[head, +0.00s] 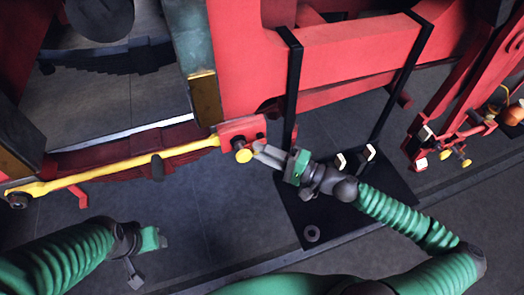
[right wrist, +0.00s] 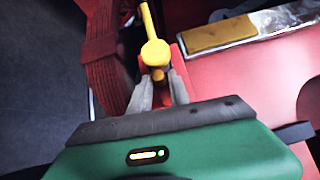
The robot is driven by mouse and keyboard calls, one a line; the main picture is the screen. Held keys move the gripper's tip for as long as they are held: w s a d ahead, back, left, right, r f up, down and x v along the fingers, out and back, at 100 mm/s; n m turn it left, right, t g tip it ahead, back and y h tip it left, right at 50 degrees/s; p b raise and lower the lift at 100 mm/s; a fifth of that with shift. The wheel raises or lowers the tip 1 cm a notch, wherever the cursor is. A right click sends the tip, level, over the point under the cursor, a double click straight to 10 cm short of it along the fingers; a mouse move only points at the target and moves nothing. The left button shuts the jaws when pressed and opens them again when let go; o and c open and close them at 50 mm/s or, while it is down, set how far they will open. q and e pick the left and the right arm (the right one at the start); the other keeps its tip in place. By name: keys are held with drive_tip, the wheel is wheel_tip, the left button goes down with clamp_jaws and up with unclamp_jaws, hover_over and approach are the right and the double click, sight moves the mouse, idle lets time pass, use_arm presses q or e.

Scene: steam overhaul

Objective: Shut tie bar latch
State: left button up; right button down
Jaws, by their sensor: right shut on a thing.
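The yellow tie bar (head: 130,162) runs across the gap between the two frame sides in the head view. Its right end meets a red latch block (head: 238,131). A yellow round knob (head: 243,156) sits below that block. My right gripper (head: 258,149) is at the knob, coming from the right. The fingers partly hide the red part behind. My left gripper (head: 160,238) is low at left, away from the bar; its jaw opening is unclear.
A black stand (head: 293,90) with a dark base plate (head: 340,215) stands right of the latch and bears a red beam (head: 350,55). A small ring (head: 312,233) lies on the base plate. Red linkage (head: 455,110) hangs at far right. Floor below the bar is clear.

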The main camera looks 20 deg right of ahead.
drive_tip(key=c, duration=1.4)
unclamp_jaws()
drive_tip(key=shift+o, duration=0.2)
drive_tip(key=shift+d, duration=0.1)
drive_tip(key=b+v, duration=0.5)
drive_tip(key=v, duration=1.2)
drive_tip(key=shift+f, duration=0.15)
